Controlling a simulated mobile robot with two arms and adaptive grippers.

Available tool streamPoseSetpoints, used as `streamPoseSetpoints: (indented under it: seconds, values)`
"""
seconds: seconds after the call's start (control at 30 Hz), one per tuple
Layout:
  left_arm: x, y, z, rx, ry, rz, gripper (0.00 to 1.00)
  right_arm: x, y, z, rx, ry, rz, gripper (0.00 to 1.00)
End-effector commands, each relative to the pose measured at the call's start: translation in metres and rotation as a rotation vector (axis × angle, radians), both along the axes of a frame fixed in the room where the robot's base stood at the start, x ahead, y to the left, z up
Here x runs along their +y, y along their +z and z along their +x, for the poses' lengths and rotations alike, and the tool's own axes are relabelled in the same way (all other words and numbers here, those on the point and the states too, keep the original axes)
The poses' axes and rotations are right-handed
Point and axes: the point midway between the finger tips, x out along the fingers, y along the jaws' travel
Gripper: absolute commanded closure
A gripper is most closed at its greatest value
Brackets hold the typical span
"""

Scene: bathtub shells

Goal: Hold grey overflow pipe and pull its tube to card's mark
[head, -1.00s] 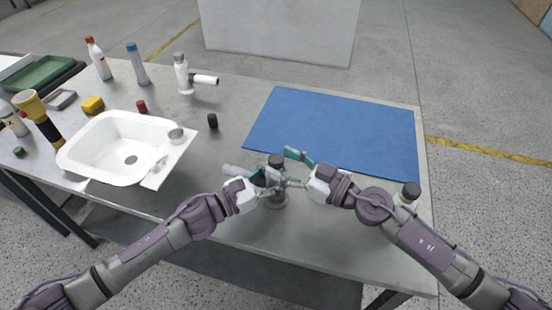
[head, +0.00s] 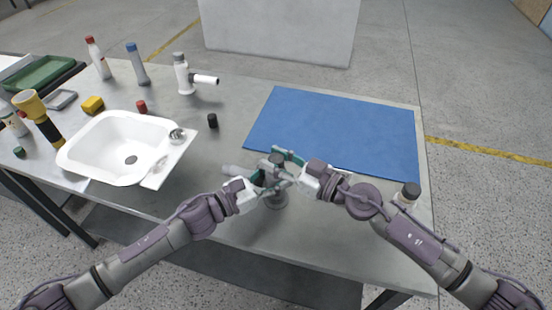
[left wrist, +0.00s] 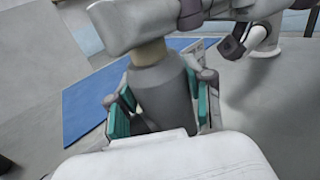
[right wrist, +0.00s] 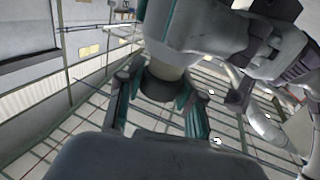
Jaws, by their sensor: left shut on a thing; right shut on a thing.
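My right gripper (head: 284,166) is shut on the pipe's top, just above the left one. In the right wrist view a dark collar (right wrist: 158,86) sits between its fingers, with a beige tube (right wrist: 165,64) beside it. The grippers hide much of the pipe.
A white sink (head: 85,160) stands at left. A white pipe with a side spout (head: 184,76) and several bottles stand behind. A blue mat (head: 335,128) lies clear beyond my grippers. A black-capped bottle (head: 409,191) stands close to my right arm.

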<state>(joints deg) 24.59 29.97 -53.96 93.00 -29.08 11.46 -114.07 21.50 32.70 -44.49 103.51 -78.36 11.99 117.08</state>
Motion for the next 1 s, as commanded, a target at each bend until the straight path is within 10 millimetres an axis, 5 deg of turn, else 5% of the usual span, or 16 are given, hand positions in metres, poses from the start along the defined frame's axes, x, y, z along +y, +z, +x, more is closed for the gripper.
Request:
streamPoseSetpoints:
  seconds: [0.8, 0.83, 1.0]
  values:
    - [0.000, -0.001, -0.001, 0.001, -0.001, 0.001, 0.89, -0.001, 0.021, 0.001, -0.001, -0.002, 0.000, 1.00]
    - [0.000, -0.001, -0.001, 0.001, -0.001, 0.001, 0.89, -0.001, 0.021, 0.001, -0.001, -0.003, 0.000, 0.60]
    - [0.000, -0.001, -0.001, 0.001, -0.001, 0.001, 0.89, -0.001, 0.020, 0.001, 0.000, -0.002, 0.000, 0.36]
